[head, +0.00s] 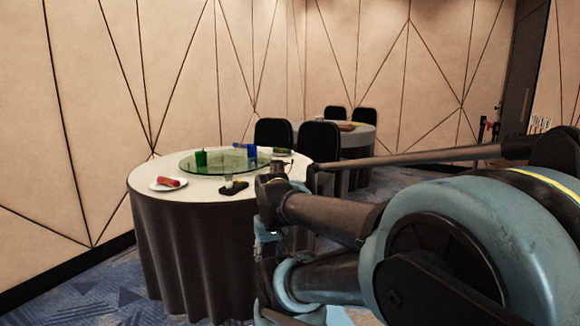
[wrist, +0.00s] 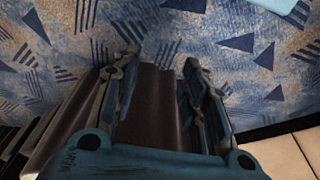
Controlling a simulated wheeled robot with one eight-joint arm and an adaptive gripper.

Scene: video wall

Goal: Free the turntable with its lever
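A round glass turntable (head: 222,162) lies on a round table (head: 150,182) with a pale top and a dark skirt, left of centre in the head view. A small black piece (head: 234,187) sits at the turntable's near edge; it may be the lever, but it is too small to be sure. My gripper (wrist: 160,60) is open and empty in the wrist view, pointing down at the carpet, with the dark skirt showing between its fingers. In the head view my arm hides the table's right side, and the gripper is low beside it.
A green cup (head: 201,158) and blue items (head: 251,151) stand on the turntable. A white plate (head: 160,187) with a red item (head: 168,182) is at the table's left. Black chairs (head: 319,141) and a second table (head: 358,137) stand behind. Blue patterned carpet (head: 75,295) is clear at the front left.

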